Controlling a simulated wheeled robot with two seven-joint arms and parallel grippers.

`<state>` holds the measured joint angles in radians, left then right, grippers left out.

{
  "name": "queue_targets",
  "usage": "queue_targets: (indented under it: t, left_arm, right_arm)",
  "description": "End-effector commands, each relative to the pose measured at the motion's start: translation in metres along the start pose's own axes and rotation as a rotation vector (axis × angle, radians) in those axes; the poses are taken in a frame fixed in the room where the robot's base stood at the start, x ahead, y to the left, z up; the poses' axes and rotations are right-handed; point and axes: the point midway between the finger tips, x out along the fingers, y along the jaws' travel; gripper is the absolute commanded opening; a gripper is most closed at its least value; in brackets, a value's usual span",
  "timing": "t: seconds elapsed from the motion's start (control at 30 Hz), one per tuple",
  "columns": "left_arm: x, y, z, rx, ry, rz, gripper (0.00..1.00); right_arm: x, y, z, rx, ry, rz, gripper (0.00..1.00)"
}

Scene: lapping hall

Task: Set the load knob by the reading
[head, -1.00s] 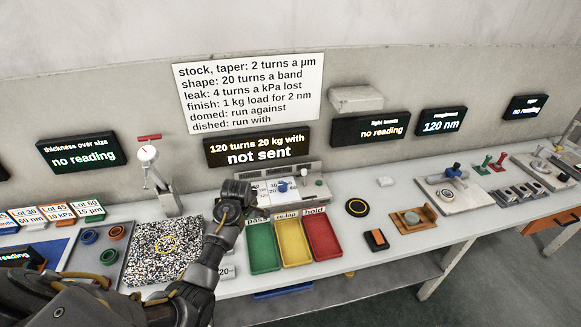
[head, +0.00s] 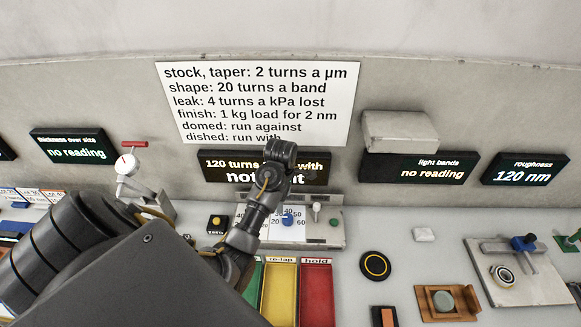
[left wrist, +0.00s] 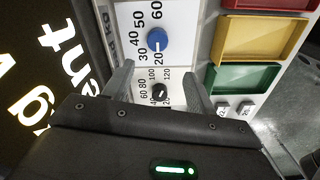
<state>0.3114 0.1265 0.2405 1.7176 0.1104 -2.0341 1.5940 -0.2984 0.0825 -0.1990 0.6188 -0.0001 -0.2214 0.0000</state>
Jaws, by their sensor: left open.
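The control panel (head: 331,238) stands at the wall below its display, which reads "120 turns 20 kg with not sent" in part behind my arm. Its blue knob (head: 288,219), on a scale to 60, also shows in the left wrist view (left wrist: 157,40); its white mark appears to face 20. A black knob (left wrist: 161,92) on a scale to 120 sits beside it, hidden by my arm in the head view. My left gripper (head: 280,152) is over the panel; in the left wrist view its open, empty fingers (left wrist: 158,78) appear either side of the black knob. The roughness display (head: 525,170) reads 120 nm.
A wall sign (head: 258,100) says finish: 1 kg load for 2 nm. A yellow tray (head: 279,295) and a red tray (head: 317,295) lie in front of the panel, with a green one partly hidden. A small lever (head: 316,210) stands beside the blue knob.

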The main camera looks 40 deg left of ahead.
Motion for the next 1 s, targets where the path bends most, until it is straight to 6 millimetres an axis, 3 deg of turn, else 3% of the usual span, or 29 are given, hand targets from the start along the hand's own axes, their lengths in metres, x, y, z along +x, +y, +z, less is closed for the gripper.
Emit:
queue_targets:
  t: [0.13, 0.3, 0.37, 0.5, 0.6, 0.67, 0.9, 1.0]
  left_arm:
    - [0.033, 0.012, 0.007, 0.004, 0.005, -0.015, 0.57]
    - [0.061, 0.018, 0.008, 0.003, 0.006, -0.02, 0.57]
    - [0.072, 0.018, 0.007, 0.001, 0.007, -0.02, 0.57]
    - [0.093, 0.018, 0.005, -0.003, 0.009, -0.021, 0.57]
    - [0.102, 0.018, 0.006, 0.0, 0.009, -0.02, 0.57]
    - [0.105, 0.018, 0.007, 0.001, 0.008, -0.018, 0.57]
    - [0.109, 0.018, 0.007, 0.002, 0.008, -0.018, 0.57]
    - [0.109, 0.018, 0.006, 0.001, 0.008, -0.018, 0.54]
  right_arm:
    - [0.015, -0.004, 0.01, 0.0, -0.01, -0.005, 0.3]
    - [-0.003, -0.011, 0.03, -0.001, -0.038, -0.013, 0.3]
    - [-0.004, -0.01, 0.025, -0.001, -0.032, -0.012, 0.3]
    - [-0.005, -0.003, -0.011, -0.001, 0.015, -0.004, 0.3]
    - [-0.005, 0.0, -0.028, 0.0, 0.039, 0.0, 0.3]
    - [-0.006, 0.0, -0.027, 0.0, 0.038, 0.0, 0.3]
    - [-0.008, -0.006, 0.011, 0.001, -0.015, -0.007, 0.3]
    - [-0.008, -0.005, 0.013, 0.001, -0.018, -0.006, 0.3]
